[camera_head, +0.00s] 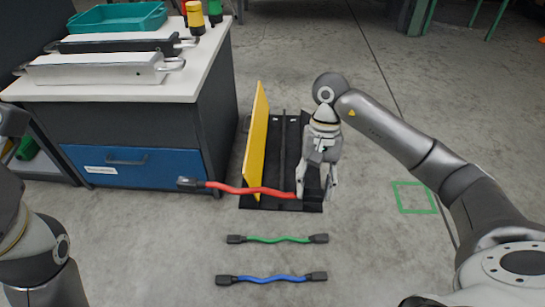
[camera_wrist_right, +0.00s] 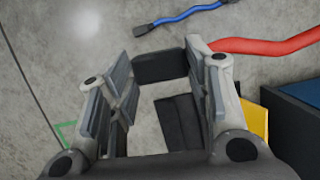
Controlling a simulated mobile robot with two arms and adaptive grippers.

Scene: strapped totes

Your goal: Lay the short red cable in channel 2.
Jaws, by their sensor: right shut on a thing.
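The red cable (camera_head: 245,189) stretches left from my right gripper (camera_head: 314,194), with a black plug (camera_head: 190,184) at its free left end. It crosses in front of the yellow wall and the cabinet's corner. In the right wrist view, the gripper (camera_wrist_right: 163,75) is shut on the cable's other black plug (camera_wrist_right: 160,66), and the red cable (camera_wrist_right: 270,46) runs off to the right. A black channel tray (camera_head: 273,203) lies on the floor behind the gripper, with a dark divider (camera_head: 283,150). I cannot read channel numbers. My left gripper is out of view.
A yellow wall (camera_head: 256,140) stands along the tray's left side, beside a cabinet (camera_head: 145,165). A green cable (camera_head: 280,239) and a blue cable (camera_head: 272,278) lie on the floor in front. A green taped square (camera_head: 414,197) marks clear floor at right.

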